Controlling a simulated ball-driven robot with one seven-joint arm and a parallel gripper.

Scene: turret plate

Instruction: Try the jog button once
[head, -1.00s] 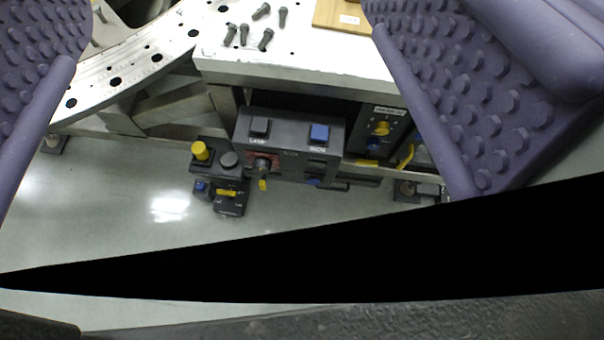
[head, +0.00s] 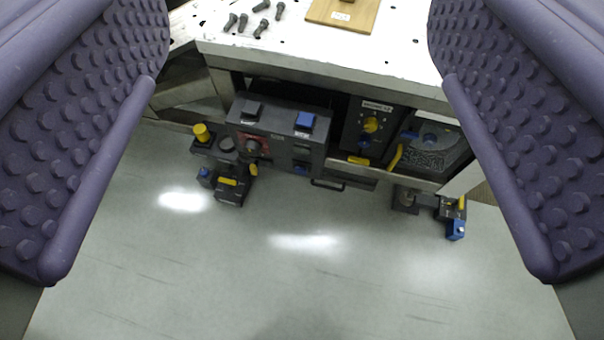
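A dark control box (head: 278,122) hangs under the front edge of the plate table. On its sloped top are a black square button (head: 252,108) on the left and a blue square button (head: 305,121) on the right. Each has a small label below it, too small to read surely now, so I cannot tell for certain which is the jog button. My gripper (head: 297,275) is open, with its purple studded fingers wide apart at the left and right of the view. Nothing is between them, and the box lies beyond them, apart from both.
A panel with a yellow knob (head: 371,125) stands right of the box. A yellow-topped pedestal (head: 203,132) stands at its left. Several bolts (head: 262,28) and a wooden board (head: 343,14) lie on the white table (head: 400,62). The floor (head: 300,220) in front is clear.

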